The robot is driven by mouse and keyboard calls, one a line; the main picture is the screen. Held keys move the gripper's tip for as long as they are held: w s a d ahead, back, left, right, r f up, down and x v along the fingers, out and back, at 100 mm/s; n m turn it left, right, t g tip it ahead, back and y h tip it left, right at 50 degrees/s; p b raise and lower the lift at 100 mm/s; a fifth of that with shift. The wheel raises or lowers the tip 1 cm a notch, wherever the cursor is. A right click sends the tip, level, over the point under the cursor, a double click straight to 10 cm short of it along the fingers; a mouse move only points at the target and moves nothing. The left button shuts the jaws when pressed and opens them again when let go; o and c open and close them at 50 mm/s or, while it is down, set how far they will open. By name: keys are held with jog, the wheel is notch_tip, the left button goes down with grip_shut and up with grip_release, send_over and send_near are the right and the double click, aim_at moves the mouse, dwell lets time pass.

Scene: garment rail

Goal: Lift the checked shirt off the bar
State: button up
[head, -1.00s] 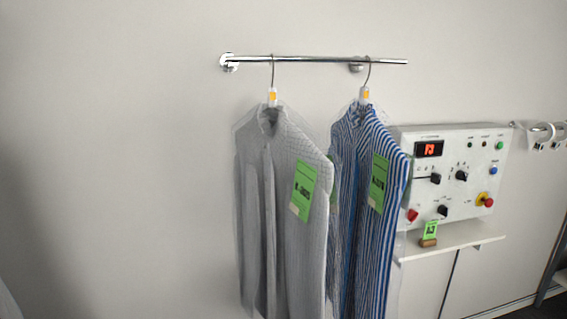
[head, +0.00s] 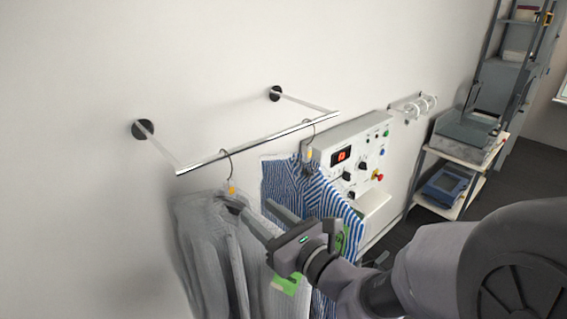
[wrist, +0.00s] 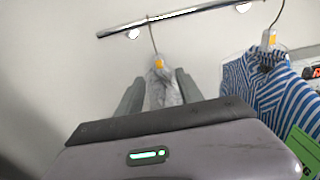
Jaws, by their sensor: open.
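The checked shirt (head: 195,230), pale grey under a clear cover, hangs at the left of the bar (head: 260,143). Its hanger hook is over the bar, and an orange-marked hanger neck (head: 231,187) shows above the collar. My gripper (head: 256,208) is open in front of the shirt's upper part, just below the neck. In the wrist view the neck (wrist: 158,64) and collar appear between the two fingers (wrist: 160,80), the neck slightly beyond the tips. I cannot tell whether the fingers touch the cover. My gripper hides part of the shirt and its green tag (head: 286,284).
A blue-striped shirt (head: 285,185) hangs close on the right, partly behind my gripper. A control panel (head: 350,155) is on the wall beyond it. Shelving (head: 470,140) stands at the right. The wall left of the bar is clear.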

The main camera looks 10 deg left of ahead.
aim_at(232, 189)
jog(key=p+x, duration=0.2)
jog(key=x, duration=1)
jog(key=shift+w+a+f, duration=0.1)
jog(key=shift+w+a, duration=0.05)
jog(key=shift+a, duration=0.2)
jog(key=shift+c, duration=0.2)
grip_shut()
dwell(0.8)
jog(key=shift+p, duration=0.4)
jog(key=shift+r+p, duration=1.15)
jog(key=shift+r, duration=0.6)
